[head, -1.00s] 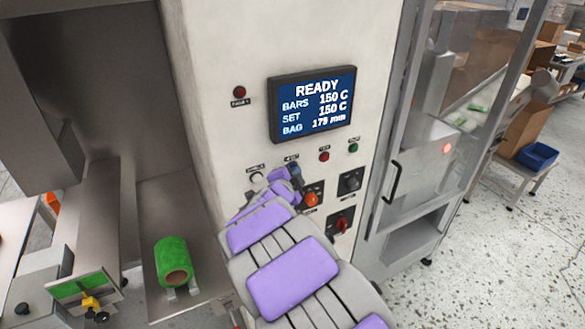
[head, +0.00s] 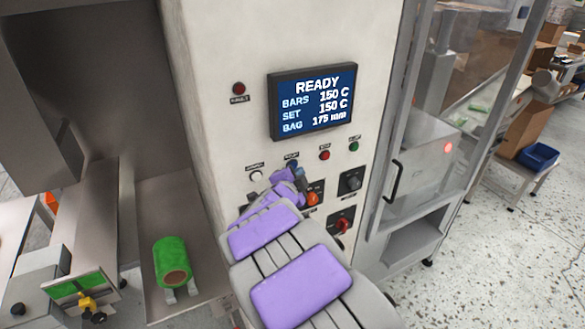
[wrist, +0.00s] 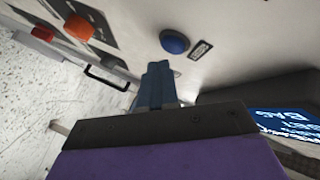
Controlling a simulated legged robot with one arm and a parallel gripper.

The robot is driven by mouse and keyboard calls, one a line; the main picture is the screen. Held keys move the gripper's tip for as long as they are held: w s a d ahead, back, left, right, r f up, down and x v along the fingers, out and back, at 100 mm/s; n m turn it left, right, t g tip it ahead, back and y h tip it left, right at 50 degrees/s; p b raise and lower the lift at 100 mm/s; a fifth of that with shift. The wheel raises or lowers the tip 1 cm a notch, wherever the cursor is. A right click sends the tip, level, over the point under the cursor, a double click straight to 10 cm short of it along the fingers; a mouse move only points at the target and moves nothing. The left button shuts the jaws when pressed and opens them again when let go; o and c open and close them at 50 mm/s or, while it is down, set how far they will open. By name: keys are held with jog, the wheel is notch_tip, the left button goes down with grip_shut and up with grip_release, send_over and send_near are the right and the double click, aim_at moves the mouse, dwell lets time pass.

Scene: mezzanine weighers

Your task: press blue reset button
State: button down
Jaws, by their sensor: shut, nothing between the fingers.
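The blue reset button (wrist: 174,42) is a round domed button on the pale panel in the wrist view, with a small dark label beside it. My gripper (wrist: 158,66) is shut and empty, its blue-grey fingers pointing at the panel just short of the button in the picture. A strip of panel shows between the fingertips and the button; I cannot tell how deep the gap is. In the head view my gripper (head: 299,173) is at the panel under the screen, and the button is mostly hidden by it.
The screen (head: 313,102) reads READY above the controls. A white button (head: 257,175) is left of my gripper; an orange knob (head: 313,198), a black switch (head: 350,182) and a red switch (head: 341,225) are close by. A red light (head: 324,155) and green light (head: 354,146) sit above right.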

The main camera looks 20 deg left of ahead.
jog(key=shift+s+d+b, duration=0.85)
jog(key=shift+d+b, duration=0.05)
jog(key=shift+d, duration=0.1)
jog(key=shift+s+d+b, duration=0.8)
jog(key=shift+d+b, duration=0.05)
jog(key=shift+d, duration=0.15)
